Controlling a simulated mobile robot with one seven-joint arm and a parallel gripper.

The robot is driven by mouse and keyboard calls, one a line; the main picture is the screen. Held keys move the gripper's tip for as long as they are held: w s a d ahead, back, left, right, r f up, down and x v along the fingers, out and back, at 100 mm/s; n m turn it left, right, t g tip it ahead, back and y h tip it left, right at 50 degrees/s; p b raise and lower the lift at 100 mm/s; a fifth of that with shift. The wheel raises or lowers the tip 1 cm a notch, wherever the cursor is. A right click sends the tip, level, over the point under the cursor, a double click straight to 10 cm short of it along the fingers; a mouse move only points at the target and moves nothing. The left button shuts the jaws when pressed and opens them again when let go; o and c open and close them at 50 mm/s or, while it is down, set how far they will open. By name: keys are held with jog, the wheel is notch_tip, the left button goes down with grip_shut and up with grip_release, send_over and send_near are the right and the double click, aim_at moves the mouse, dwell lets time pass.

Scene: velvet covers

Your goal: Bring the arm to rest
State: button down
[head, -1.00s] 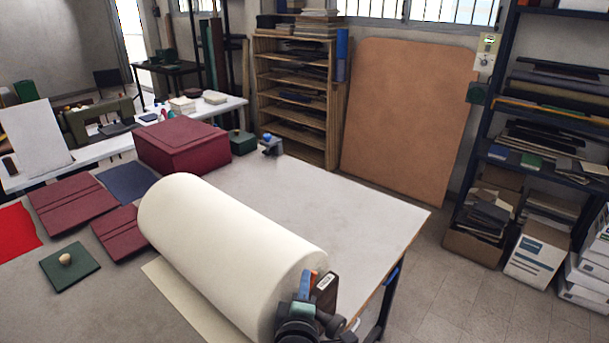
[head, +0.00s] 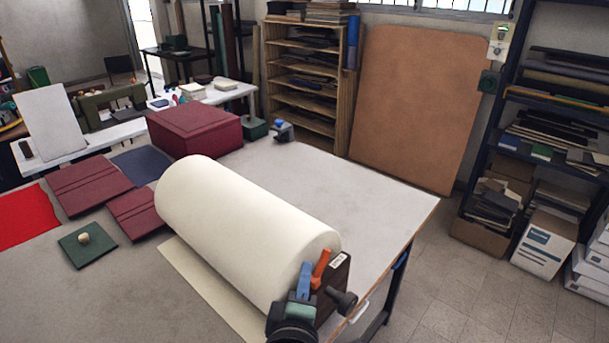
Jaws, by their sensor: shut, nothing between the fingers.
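My gripper (head: 314,263) shows at the bottom of the head view, with one blue and one orange finger above a dark wrist. It is shut with nothing between its fingers. In the picture it stands in front of the near right end of the large cream roll (head: 245,230). I cannot tell how much space lies between them. The rest of my arm is below the picture edge.
The roll lies on a pale worktable (head: 375,205). A dark block with a label (head: 336,275) stands at its near end. Maroon covers (head: 88,187), a maroon box (head: 195,130) and a green knobbed plate (head: 88,245) lie left.

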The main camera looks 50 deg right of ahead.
jog(key=shift+s+a+r, duration=0.3)
jog(key=shift+s+a, duration=0.05)
jog(key=shift+s, duration=0.05)
jog(key=shift+a, duration=0.15)
jog(key=w+a+r+m+t+y+b, duration=0.1)
jog(key=w+a+r+t, duration=0.2)
jog(key=a+r, duration=0.3)
jog(key=w+a+r+m+t+y+b, duration=0.1)
jog(key=w+a+r+m+t, duration=0.2)
jog(key=r, duration=0.6)
jog(key=w+a+r+t+y, duration=0.1)
jog(key=w+a+r+t, duration=0.3)
jog(key=r, duration=0.3)
jog(key=s+a+r+t+y, duration=0.3)
jog(key=a+r, duration=0.2)
jog(key=r, duration=0.1)
jog(key=s+a+r+t+y+b, duration=0.1)
jog(key=s+a+r+t+y, duration=0.1)
jog(key=a+r, duration=0.4)
jog(key=s+a+r+m+t+y, duration=0.1)
jog(key=s+a+r+t+y, duration=0.2)
jog(key=a+r, duration=0.3)
jog(key=shift+s+r+t+y+b, duration=0.3)
jog(key=shift+s+r+y+b, duration=0.1)
jog(key=shift+s+r+y, duration=0.35)
